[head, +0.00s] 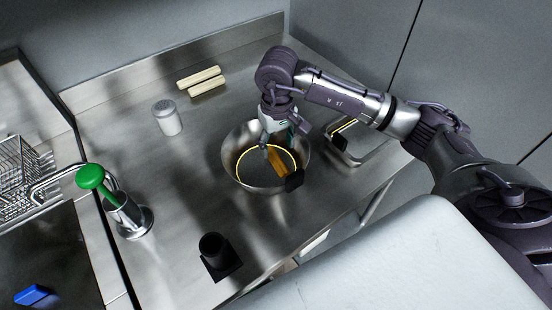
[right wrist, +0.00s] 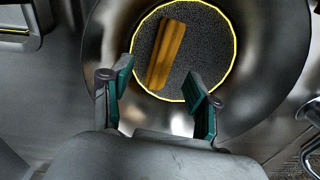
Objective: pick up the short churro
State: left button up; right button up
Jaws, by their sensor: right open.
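A short golden-brown churro (head: 279,163) lies in a round metal bowl (head: 232,146) in the head view. In the right wrist view the churro (right wrist: 167,54) lies tilted on the dark speckled bottom of the bowl (right wrist: 265,62), inside a yellow ring. My right gripper (head: 277,150) reaches down into the bowl, partly hiding the churro. In the right wrist view the right gripper (right wrist: 158,82) is open, its teal-padded fingers apart at the near end of the churro, with nothing between the pads. My left gripper is not in view.
Two pale sticks (head: 201,81) lie at the back of the steel counter. A white-grey shaker (head: 167,117) stands left of the bowl. A green-topped dispenser (head: 120,203) and black holder (head: 218,255) stand nearer. A metal tray (head: 362,146) sits right of the bowl.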

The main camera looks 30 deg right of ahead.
aim_at(276, 158)
jog(key=shift+f+p, duration=0.3)
jog(key=shift+f, duration=0.1)
jog(key=f, duration=0.1)
jog(key=f+p, duration=0.1)
jog(key=f, duration=0.1)
jog(key=shift+a+f+p, duration=0.2)
jog(key=shift+f+p, duration=0.05)
jog(key=shift+p, duration=0.05)
jog(key=shift+f, duration=0.45)
jog(key=c, duration=1.1)
